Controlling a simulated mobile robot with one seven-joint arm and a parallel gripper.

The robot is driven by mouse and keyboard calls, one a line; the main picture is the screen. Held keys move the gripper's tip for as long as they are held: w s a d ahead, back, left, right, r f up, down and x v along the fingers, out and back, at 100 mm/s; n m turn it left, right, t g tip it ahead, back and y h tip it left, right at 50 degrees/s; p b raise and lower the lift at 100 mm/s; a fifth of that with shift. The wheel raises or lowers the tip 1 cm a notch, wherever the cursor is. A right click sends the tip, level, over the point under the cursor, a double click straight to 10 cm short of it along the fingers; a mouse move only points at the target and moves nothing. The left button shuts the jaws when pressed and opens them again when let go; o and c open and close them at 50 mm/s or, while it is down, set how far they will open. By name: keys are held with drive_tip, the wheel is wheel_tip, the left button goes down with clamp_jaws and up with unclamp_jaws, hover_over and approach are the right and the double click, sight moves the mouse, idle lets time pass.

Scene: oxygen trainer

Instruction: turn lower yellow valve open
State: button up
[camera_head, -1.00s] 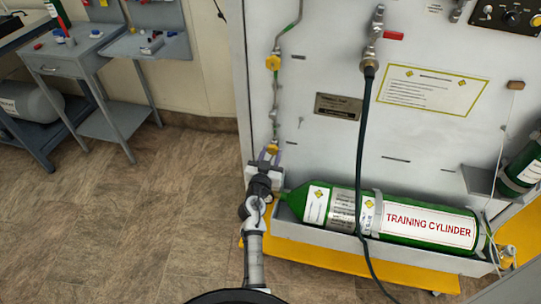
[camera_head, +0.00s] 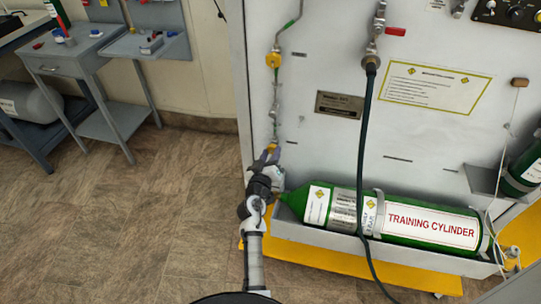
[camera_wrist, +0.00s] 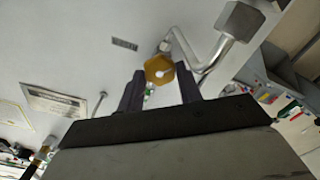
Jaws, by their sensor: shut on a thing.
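The lower yellow valve (camera_head: 271,147) is a small yellow knob on the thin pipe at the left of the grey panel, just above the green training cylinder. My gripper (camera_head: 265,159) reaches up to it from below and partly covers it. In the wrist view the yellow knob (camera_wrist: 159,68) shows its hexagonal face between my two dark fingers, which are shut on it. The upper yellow valve (camera_head: 272,61) sits higher on the same pipe, clear of my gripper.
The green training cylinder (camera_head: 330,207) lies in a grey tray close to the right of my gripper. A dark hose (camera_head: 364,140) hangs from a red-handled fitting (camera_head: 395,31). A grey side table (camera_head: 75,50) stands at far left. The floor (camera_head: 170,210) between is clear.

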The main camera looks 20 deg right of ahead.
drive_tip(key=shift+r+n, duration=0.1)
drive_tip(key=shift+n, duration=0.3)
drive_tip(key=o, duration=1)
